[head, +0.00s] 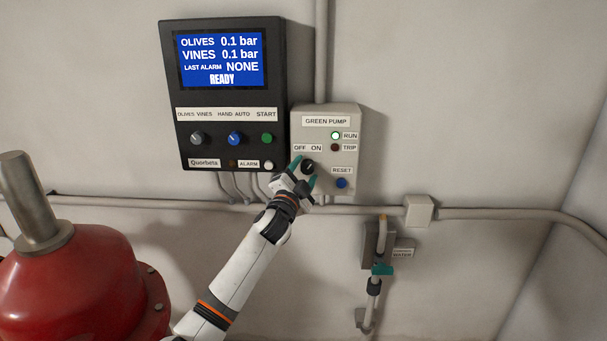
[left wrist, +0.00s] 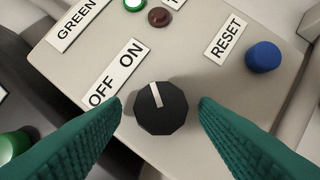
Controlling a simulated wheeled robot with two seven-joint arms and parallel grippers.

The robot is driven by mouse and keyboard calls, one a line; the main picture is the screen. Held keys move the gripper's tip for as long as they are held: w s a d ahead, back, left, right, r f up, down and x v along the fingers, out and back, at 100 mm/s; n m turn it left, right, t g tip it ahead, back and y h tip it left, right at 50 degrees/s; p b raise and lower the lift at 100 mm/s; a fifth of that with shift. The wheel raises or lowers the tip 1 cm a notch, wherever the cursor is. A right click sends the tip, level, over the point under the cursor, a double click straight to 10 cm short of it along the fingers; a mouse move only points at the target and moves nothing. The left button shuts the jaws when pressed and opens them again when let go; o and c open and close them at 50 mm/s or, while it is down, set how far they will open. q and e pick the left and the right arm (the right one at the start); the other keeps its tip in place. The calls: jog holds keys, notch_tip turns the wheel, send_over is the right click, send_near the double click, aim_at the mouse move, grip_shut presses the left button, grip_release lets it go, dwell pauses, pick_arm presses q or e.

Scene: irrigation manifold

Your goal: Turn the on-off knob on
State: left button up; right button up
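The on-off knob (head: 308,166) is a black faceted dial on the beige green pump box (head: 343,120). It shows large in the left wrist view (left wrist: 161,112). Its white pointer mark is turned toward the ON label (left wrist: 132,52) and away from the OFF label (left wrist: 102,94). The RUN lamp (head: 335,135) glows green; the TRIP lamp (head: 335,147) is dark red. My left gripper (head: 305,172) is open at the box, its teal fingers on either side of the knob. In the left wrist view, a gap shows between each finger and the knob. My right gripper is out of view.
The blue RESET button (head: 341,183) is just right of the knob. A black controller (head: 223,95) with dials and a READY screen hangs to the left. Pipes (head: 370,210) run below. A red tank (head: 70,285) fills the lower left.

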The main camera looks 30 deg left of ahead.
pick_arm(q)
jog(key=shift+s+f, duration=0.1)
jog(key=shift+s+d+f, duration=0.1)
jog(key=shift+s+d, duration=0.05)
jog(key=shift+s, duration=0.15)
jog(key=b+v, duration=0.4)
jog(key=v, duration=0.7)
